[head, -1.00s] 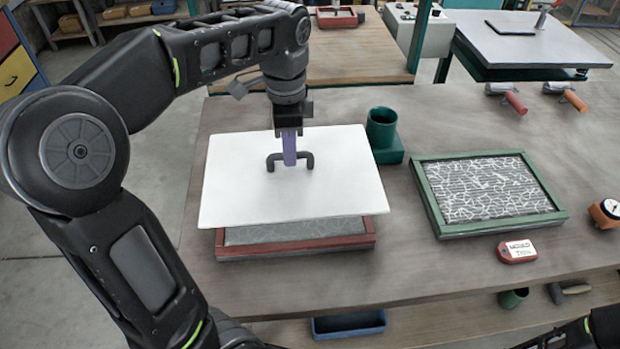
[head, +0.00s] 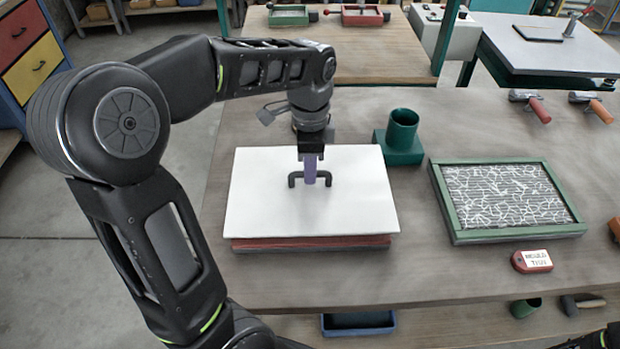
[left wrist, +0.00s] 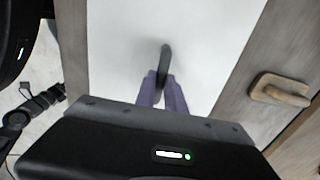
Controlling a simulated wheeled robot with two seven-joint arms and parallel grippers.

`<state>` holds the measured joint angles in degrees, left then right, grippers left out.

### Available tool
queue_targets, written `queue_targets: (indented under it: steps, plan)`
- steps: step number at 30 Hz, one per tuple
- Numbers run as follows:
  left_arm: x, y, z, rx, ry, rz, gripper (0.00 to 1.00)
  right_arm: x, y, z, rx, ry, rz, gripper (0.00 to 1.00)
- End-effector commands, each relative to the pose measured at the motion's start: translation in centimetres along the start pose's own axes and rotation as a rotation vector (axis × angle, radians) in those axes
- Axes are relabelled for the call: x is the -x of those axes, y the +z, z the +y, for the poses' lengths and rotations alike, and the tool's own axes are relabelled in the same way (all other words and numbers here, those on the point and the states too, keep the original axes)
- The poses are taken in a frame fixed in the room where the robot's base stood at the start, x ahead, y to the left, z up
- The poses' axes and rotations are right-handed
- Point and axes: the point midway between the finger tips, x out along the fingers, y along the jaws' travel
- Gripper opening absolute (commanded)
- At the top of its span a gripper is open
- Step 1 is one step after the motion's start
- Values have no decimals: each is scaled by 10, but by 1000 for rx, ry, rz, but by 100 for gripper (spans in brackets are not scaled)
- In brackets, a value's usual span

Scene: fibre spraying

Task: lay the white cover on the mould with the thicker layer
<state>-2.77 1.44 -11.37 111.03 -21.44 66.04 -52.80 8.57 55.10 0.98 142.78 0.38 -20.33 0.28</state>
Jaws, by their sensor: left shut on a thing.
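The white cover (head: 260,205) is a flat sheet with a dark handle (head: 293,180). It lies over the red-framed mould (head: 320,244) and hides its inside, with only the front of the frame showing. The cover looks level and down on the frame or just above it; I cannot tell which. My left gripper (head: 311,178), with purple fingers, is shut on the handle, which also shows in the left wrist view (left wrist: 165,62). The green-framed mould (head: 515,235) lies uncovered to the right, its dark bed densely crossed by white fibres.
A green cup on a block (head: 403,135) stands close behind the cover's right corner. A red tag (head: 532,261) lies in front of the green mould. Rollers with orange handles (head: 538,108) lie at the back right. Bench top between the moulds is clear.

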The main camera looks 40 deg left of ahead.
Motion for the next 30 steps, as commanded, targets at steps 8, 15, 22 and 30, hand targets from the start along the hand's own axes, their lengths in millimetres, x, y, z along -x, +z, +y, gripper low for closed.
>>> queue_targets:
  steps: [8, 15, 22, 30]
  plan:
    - [-16, 0, 1, 0, 2, -1, 0, 2, 0, -1, 0, 0, -1, 43]
    - [-37, 0, 0, 0, -1, 1, 0, 4, 1, -1, -1, 1, -1, 43]
    - [-37, 0, 0, 0, -1, 2, 0, 3, 1, -1, -1, 1, -1, 43]
    - [-40, 0, 0, 0, 0, 1, 27, 2, 0, -1, 0, 0, -1, 43]
